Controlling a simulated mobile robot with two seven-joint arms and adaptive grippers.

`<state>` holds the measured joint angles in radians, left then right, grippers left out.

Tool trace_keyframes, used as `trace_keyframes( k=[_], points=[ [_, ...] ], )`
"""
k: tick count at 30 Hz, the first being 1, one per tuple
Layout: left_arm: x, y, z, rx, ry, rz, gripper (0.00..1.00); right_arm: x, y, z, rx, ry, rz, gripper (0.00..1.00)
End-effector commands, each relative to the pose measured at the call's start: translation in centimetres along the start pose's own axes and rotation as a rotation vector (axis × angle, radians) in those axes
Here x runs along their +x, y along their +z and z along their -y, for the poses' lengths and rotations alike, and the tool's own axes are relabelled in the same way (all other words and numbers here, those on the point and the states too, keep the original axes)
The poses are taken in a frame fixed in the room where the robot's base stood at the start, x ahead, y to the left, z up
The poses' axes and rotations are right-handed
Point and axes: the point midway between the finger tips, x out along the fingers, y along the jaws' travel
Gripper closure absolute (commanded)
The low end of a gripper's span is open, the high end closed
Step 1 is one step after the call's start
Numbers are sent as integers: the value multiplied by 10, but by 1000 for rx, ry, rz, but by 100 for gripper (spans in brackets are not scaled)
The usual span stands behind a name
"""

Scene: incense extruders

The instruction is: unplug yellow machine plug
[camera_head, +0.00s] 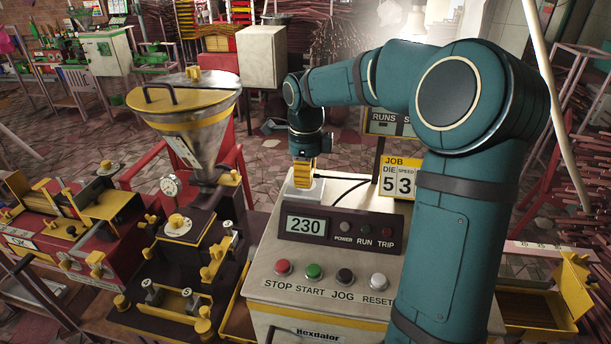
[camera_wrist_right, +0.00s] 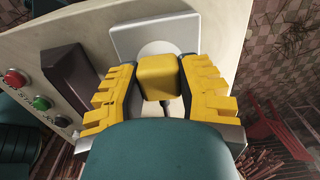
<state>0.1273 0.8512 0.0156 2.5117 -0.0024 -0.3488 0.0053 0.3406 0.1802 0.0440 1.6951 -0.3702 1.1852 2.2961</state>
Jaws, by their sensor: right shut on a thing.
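My right gripper (camera_head: 304,172) points down at the top of the cream control box (camera_head: 262,256), over a white socket plate (camera_head: 298,194). In the right wrist view, the gripper's yellow toothed fingers (camera_wrist_right: 160,84) are shut on the sides of the yellow plug (camera_wrist_right: 158,77). A dark cord shows at the plug's near end. The plug is in front of the round face of the white socket plate (camera_wrist_right: 128,39). I cannot tell whether its pins are in the socket. My left gripper is out of view.
The box front has a "230" display (camera_head: 306,225) and a row of buttons (camera_head: 314,271). A steel hopper machine (camera_head: 190,130) stands close on the left. A yellow job sign (camera_head: 396,177) stands at the back right, beside my right arm.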

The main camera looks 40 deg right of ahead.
Motion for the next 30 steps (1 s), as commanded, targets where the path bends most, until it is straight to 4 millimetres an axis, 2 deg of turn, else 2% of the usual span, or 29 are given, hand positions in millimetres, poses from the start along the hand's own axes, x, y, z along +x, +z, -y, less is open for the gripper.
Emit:
trace_keyframes(
  k=[30],
  points=[
    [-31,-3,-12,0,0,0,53,-39,0,0,0,-1,1,100]
  ],
)
